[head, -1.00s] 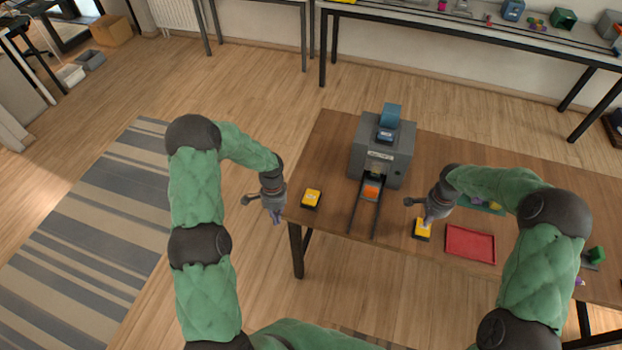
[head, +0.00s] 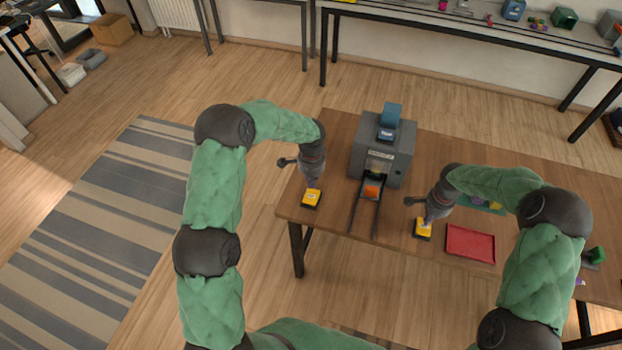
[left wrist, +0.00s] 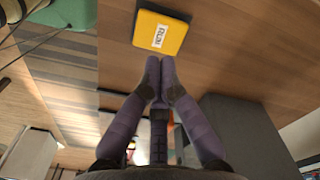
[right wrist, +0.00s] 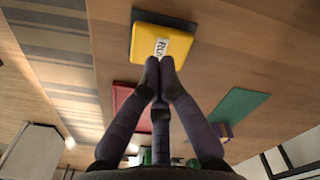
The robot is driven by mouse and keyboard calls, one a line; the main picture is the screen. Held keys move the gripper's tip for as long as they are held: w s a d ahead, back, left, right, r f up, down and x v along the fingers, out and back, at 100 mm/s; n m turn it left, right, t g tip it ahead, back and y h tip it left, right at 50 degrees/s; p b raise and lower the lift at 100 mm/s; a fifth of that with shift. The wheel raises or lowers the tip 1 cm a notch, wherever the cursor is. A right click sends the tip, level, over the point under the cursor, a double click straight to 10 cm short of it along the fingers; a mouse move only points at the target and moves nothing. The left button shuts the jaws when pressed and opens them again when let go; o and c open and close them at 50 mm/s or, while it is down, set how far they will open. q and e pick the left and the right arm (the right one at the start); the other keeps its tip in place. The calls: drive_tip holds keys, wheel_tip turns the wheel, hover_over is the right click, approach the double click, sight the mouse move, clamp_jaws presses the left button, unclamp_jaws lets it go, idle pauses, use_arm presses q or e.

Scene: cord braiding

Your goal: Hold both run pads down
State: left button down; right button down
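The left run pad (head: 311,199) is a yellow block on a dark base near the table's left front corner. It also shows in the left wrist view (left wrist: 160,33), with a white label. My left gripper (head: 314,183) has its fingertips together, empty, just above this pad; a gap seems to remain. The right run pad (head: 422,231), also yellow with a RUN label, shows in the right wrist view (right wrist: 160,42). My right gripper (head: 429,216) has its fingertips together over this pad's label edge, very low; I cannot tell whether they touch it.
A grey machine (head: 382,150) stands between the pads, with a dark-railed chute (head: 365,208) running forward and an orange block (head: 372,191) at its top. A red tray (head: 470,244) lies right of the right pad. The tabletop (head: 335,150) left of the machine is clear.

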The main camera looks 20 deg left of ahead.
sight(311, 196)
use_arm(q)
drive_tip(key=shift+f, duration=2.65)
drive_tip(key=shift+f, duration=0.95)
use_arm(e)
drive_tip(key=shift+f, duration=0.85)
use_arm(q)
drive_tip(key=shift+s, duration=0.1)
use_arm(e)
drive_tip(key=shift+f, duration=0.95)
drive_tip(key=shift+r, duration=3.55)
